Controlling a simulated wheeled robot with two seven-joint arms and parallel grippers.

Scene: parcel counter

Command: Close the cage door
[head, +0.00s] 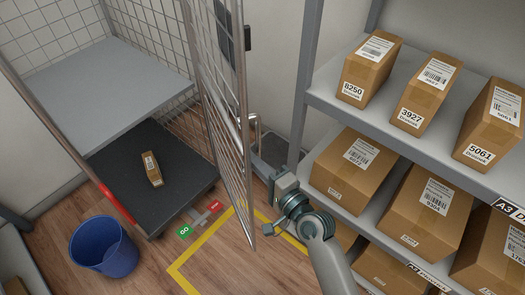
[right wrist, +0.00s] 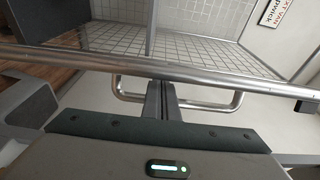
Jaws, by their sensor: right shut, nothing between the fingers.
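The cage door (head: 228,125) is a tall wire-mesh panel in a metal frame. It stands open, swung out from the roll cage toward the front. A U-shaped metal handle (head: 257,132) sticks out on its right side, and it also shows in the right wrist view (right wrist: 212,106). My right gripper (head: 262,168) is shut and empty, close to the door's right face by the handle. In the right wrist view its fingers (right wrist: 160,93) cross the handle, with tips near the door's frame tube (right wrist: 220,83). I cannot tell whether they touch. My left gripper is not in view.
The roll cage has a grey shelf (head: 105,88) and a dark base (head: 128,200) holding a small parcel (head: 152,168). A blue bin (head: 103,247) stands in front. Green and red pedals (head: 200,219) sit by the base. Parcel shelves (head: 310,150) stand close at right. Yellow tape (head: 203,256) marks the floor.

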